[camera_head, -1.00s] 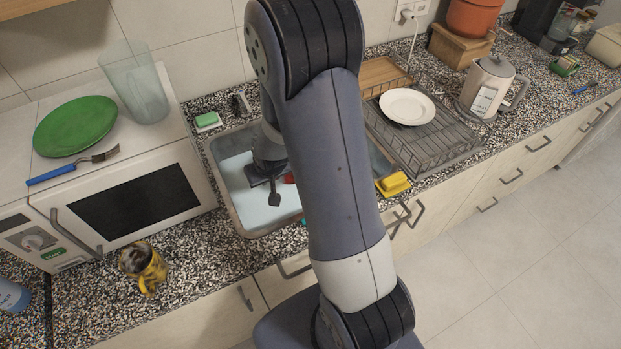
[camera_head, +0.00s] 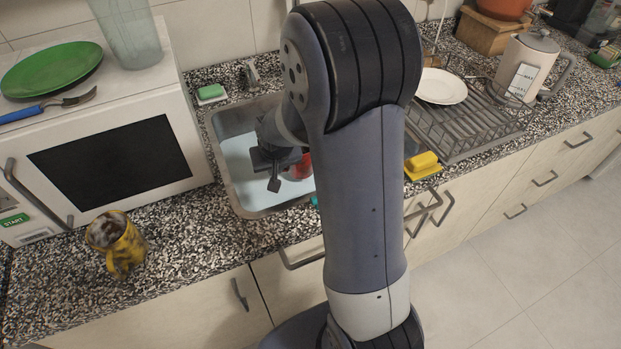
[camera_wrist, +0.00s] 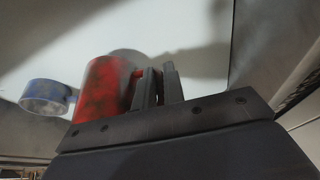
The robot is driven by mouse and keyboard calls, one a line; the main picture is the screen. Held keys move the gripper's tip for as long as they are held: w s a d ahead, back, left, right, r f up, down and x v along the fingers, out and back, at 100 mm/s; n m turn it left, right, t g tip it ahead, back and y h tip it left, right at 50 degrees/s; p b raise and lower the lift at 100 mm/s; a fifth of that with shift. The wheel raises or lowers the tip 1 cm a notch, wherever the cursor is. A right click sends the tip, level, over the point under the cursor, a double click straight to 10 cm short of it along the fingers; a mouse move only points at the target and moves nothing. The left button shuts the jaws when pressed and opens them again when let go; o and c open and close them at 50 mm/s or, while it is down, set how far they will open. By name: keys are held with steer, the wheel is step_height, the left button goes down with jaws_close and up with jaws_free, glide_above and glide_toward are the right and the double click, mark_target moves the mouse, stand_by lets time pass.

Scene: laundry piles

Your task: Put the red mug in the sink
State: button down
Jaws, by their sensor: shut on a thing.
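The red mug (camera_wrist: 102,88) has dark smudges and fills the middle of the wrist view. My gripper (camera_wrist: 160,82) is shut at the mug's right side, where its handle passes between the fingers. In the head view only a part of the red mug (camera_head: 304,166) shows, beside my gripper (camera_head: 274,172), with my arm hiding the rest. Both are over the sink (camera_head: 236,196), within its outline. I cannot tell whether the mug touches the sink floor.
A blue mug (camera_wrist: 45,97) is left of the red mug in the wrist view. A dirty yellow mug (camera_head: 122,245) stands on the counter before the microwave (camera_head: 115,165). A green sponge (camera_head: 211,93) lies behind the sink.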

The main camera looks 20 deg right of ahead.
steer(key=w+m+b, duration=0.1)
steer(key=b, duration=0.1)
steer(key=w+d+f+m+b, duration=0.1)
steer(key=b, duration=0.1)
steer(key=shift+w+f+h, duration=0.15)
steer(key=shift+f+h, duration=0.1)
steer(key=shift+h, duration=0.15)
step_height(320, 180, up, 2)
steer(key=w+d+m+h+b, duration=0.1)
steer(key=d+m+b, duration=0.1)
steer(key=m+b, duration=0.15)
steer(key=b, duration=0.2)
glide_above(288, 181)
steer(key=s+a, duration=0.1)
steer(key=s, duration=0.1)
steer(key=shift+h, duration=0.3)
step_height(288, 181, down, 9)
steer(key=shift+w+a+r, duration=0.1)
steer(key=shift+a+r, duration=0.05)
steer(key=c, duration=1.5)
jaws_free()
steer(key=shift+g, duration=0.3)
